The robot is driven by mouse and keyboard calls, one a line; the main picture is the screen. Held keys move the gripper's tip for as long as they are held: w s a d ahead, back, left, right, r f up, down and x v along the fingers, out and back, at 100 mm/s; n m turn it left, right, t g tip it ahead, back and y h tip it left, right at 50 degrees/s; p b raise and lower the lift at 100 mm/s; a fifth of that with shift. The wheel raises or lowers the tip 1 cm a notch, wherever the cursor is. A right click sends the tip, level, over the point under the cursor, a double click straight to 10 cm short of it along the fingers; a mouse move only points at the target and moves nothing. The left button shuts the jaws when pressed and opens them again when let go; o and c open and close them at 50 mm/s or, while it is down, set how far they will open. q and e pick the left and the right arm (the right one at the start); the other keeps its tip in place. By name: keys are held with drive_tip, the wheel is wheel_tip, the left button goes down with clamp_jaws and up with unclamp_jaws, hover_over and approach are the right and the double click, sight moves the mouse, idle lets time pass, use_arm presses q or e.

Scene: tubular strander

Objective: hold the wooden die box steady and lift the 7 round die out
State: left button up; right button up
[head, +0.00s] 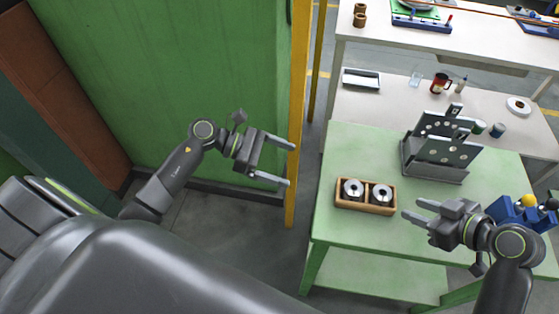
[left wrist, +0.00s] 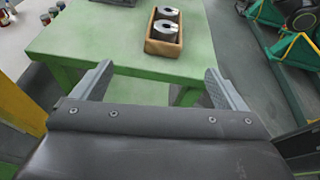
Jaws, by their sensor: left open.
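The wooden die box (head: 366,208) sits on the green table and holds two round metal dies side by side, the left die (head: 353,189) and the right die (head: 381,194). No size marks are readable, so I cannot tell which is the 7 round die. In the left wrist view the box (left wrist: 163,48) is at the top, beyond the fingers. My left gripper (head: 290,166) is open and empty, off the table's left side and apart from the box. My right gripper (head: 415,214) is over the table just right of the box, not touching it; its finger gap is unclear.
The green table (head: 345,150) also bears a grey plate stand with holes (head: 437,150) behind the box and blue blocks (head: 508,212) at the right. A yellow post (head: 297,110) and green panel stand close to my left gripper. The table front is clear.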

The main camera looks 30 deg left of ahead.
sight(341, 194)
use_arm(q)
drive_tip(key=shift+s+r+m+g+y, duration=0.15)
drive_tip(key=shift+s+m+g+y, duration=0.2)
drive_tip(key=shift+m, duration=0.35)
drive_tip(key=x, duration=1.7)
drive_tip(key=shift+w+d+r, duration=0.1)
drive_tip(key=shift+w+d, duration=0.05)
drive_tip(key=shift+d, duration=0.05)
drive_tip(key=c, duration=1.1)
drive_tip(key=shift+c, duration=0.3)
